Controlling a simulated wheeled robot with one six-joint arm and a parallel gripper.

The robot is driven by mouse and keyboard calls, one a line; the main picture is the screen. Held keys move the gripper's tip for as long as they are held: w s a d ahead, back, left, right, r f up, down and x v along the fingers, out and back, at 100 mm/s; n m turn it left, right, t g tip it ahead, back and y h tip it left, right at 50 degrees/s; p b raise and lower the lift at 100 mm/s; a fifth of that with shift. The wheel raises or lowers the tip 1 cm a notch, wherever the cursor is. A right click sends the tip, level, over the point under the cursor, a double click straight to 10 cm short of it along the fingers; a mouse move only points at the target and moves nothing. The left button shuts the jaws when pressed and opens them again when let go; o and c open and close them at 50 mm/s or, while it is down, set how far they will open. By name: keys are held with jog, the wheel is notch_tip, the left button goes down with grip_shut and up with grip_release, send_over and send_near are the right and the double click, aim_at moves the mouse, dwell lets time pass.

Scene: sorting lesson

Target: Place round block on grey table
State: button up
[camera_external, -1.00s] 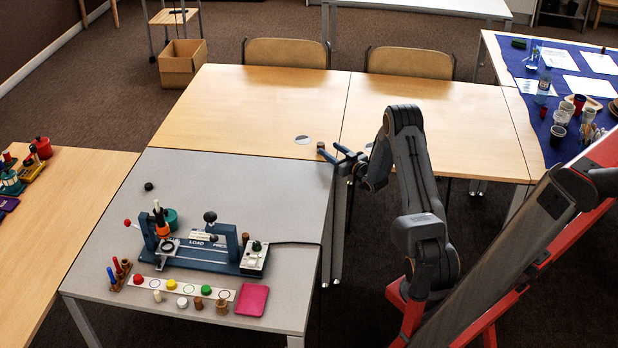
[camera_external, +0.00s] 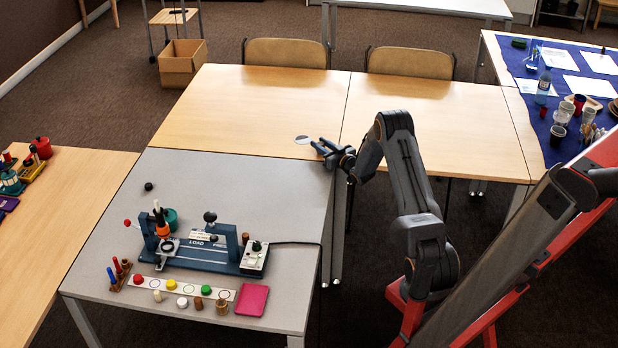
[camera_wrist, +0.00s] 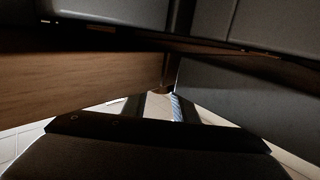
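In the external view my gripper (camera_external: 319,147) is over the corner where the grey table (camera_external: 250,190) meets the wooden tables. Its fingers point left, and I cannot tell whether they hold anything. The dark wrist view has a brown wooden face (camera_wrist: 80,85) at left and a dark grey surface (camera_wrist: 250,100) at right. A small brown patch (camera_wrist: 167,72) lies between them; I cannot tell what it is. A small dark ball (camera_external: 148,187) rests on the grey table's left side.
A blue fixture (camera_external: 205,257), a white strip (camera_external: 215,292) with coloured pieces, a pink pad (camera_external: 252,300) and a small peg rack (camera_external: 119,275) occupy the grey table's front. Its back half is mostly clear.

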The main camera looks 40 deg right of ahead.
aim_at(321, 143)
jog(key=c, duration=0.3)
notch_tip(321, 143, up, 10)
jog(key=s+a+p, duration=0.4)
jog(key=s+a, duration=0.3)
jog(key=a, duration=0.1)
jog(key=s+a+r+p, duration=0.1)
jog(key=s+a+p, duration=0.3)
jog(key=s+a, duration=0.3)
jog(key=s+a+p, duration=0.4)
jog(key=s+a, duration=0.3)
jog(key=a, duration=0.2)
jog(key=shift+a+r, duration=0.25)
jog(key=shift+r, duration=0.1)
